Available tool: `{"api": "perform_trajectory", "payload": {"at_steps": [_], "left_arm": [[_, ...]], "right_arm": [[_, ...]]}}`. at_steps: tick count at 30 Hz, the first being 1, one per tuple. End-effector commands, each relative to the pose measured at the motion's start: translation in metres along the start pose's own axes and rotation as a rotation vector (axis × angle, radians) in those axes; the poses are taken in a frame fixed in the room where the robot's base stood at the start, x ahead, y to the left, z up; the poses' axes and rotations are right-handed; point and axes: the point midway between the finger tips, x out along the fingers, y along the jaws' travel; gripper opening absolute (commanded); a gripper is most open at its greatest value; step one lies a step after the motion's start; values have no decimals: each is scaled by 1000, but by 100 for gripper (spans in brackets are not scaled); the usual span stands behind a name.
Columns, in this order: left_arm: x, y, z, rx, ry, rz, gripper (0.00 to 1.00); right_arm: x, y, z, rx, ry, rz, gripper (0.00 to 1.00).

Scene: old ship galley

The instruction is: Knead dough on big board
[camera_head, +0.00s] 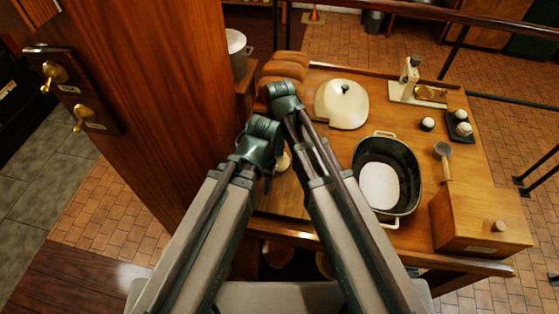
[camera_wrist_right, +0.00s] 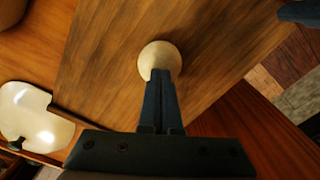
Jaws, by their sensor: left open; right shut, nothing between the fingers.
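A round pale ball of dough (camera_wrist_right: 160,56) sits on the big wooden board (camera_wrist_right: 105,75). In the head view the dough (camera_head: 283,161) shows only partly between my arms, with the board (camera_head: 283,197) under it. My right gripper (camera_wrist_right: 160,76) is shut with nothing between its fingers. Its tips are over the near edge of the dough in the wrist view; I cannot tell whether they press on it. My left gripper (camera_head: 268,172) is open, largely hidden by its own arm, just left of the dough. A dark piece at the wrist view's upper right may be part of it.
A cream lid (camera_head: 340,104) lies right of the board, and an open dark pot (camera_head: 388,176) stands nearer. Brown loaves (camera_head: 285,68) are at the back. A wooden box (camera_head: 480,218), a scale (camera_head: 415,85) and a ladle (camera_head: 443,155) occupy the right. A wooden wall (camera_head: 170,100) is close on the left.

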Motion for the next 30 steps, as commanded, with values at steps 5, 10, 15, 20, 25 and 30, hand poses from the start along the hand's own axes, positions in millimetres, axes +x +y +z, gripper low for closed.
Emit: {"api": "perform_trajectory", "payload": {"at_steps": [5,10,15,20,25,30], "left_arm": [[1,0,0,0,0,0,50],[2,0,0,0,0,0,50],[-2,0,0,0,0,0,50],[-11,-1,1,0,0,0,50],[-15,-1,1,0,0,0,50],[-14,-1,1,0,0,0,50]], "right_arm": [[1,0,1,0,-3,-1,0],[2,-1,2,0,-4,-2,0],[-2,-1,2,-1,-5,-2,0],[-11,-1,2,-1,-4,-1,0],[-15,0,1,0,-3,-1,0],[-14,0,1,0,-2,-1,0]]}}
